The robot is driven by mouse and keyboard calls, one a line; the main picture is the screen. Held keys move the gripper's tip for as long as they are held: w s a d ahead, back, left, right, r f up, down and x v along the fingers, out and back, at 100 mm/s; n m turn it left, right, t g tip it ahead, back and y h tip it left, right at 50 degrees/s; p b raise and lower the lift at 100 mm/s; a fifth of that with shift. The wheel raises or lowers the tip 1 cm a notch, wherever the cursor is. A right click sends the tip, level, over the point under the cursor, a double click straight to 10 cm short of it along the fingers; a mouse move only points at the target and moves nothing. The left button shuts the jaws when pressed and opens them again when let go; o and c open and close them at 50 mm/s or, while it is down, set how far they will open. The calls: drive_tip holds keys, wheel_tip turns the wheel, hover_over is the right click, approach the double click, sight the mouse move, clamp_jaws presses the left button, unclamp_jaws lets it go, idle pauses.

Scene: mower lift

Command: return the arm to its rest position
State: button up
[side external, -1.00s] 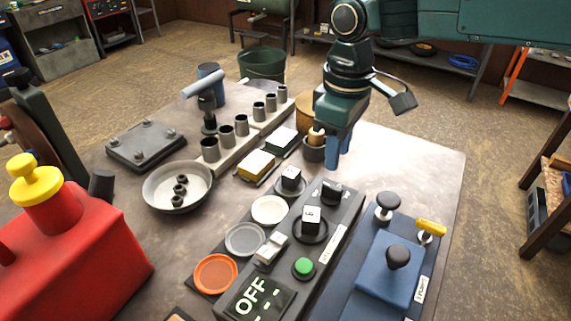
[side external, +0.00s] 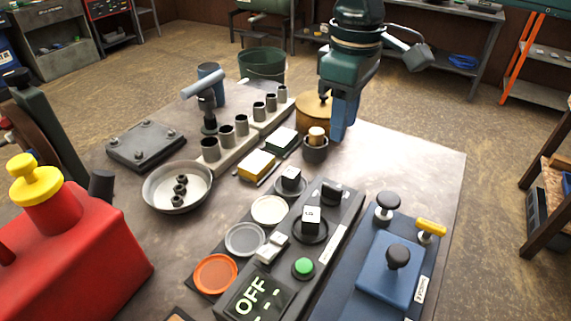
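My gripper (side external: 342,122) points down above the back right part of the workbench (side external: 420,160). Its blue fingers are just right of a dark cup holding a wooden-topped piece (side external: 316,142) and a round wooden container (side external: 314,112). I see the fingers nearly edge-on and close together, so I cannot tell whether they are open or shut. Nothing shows hanging from them.
A control panel (side external: 343,243) with knobs, a green button and an OFF display stands in front. A blue fixture (side external: 385,272) is at right. A row of sockets (side external: 241,125), a metal bowl (side external: 149,196) and a red can (side external: 95,250) lie left. The bench's right rear is clear.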

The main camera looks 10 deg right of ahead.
drive_tip(key=s+d+r+m+t, duration=0.15)
drive_tip(key=s+d+r, duration=0.25)
drive_tip(key=d, duration=0.5)
drive_tip(key=s+d+r+m+t, duration=0.1)
drive_tip(key=s+d+r+m, duration=0.3)
drive_tip(key=d, duration=0.6)
drive_tip(key=s+d+f+m+t, duration=0.1)
drive_tip(key=s+d+f, duration=0.3)
drive_tip(key=s, duration=0.5)
drive_tip(key=s+d+f+m+t, duration=0.2)
drive_tip(key=s+d+f, duration=0.2)
drive_tip(key=s+d, duration=0.4)
drive_tip(key=shift+s+m, duration=0.35)
drive_tip(key=shift+s, duration=0.25)
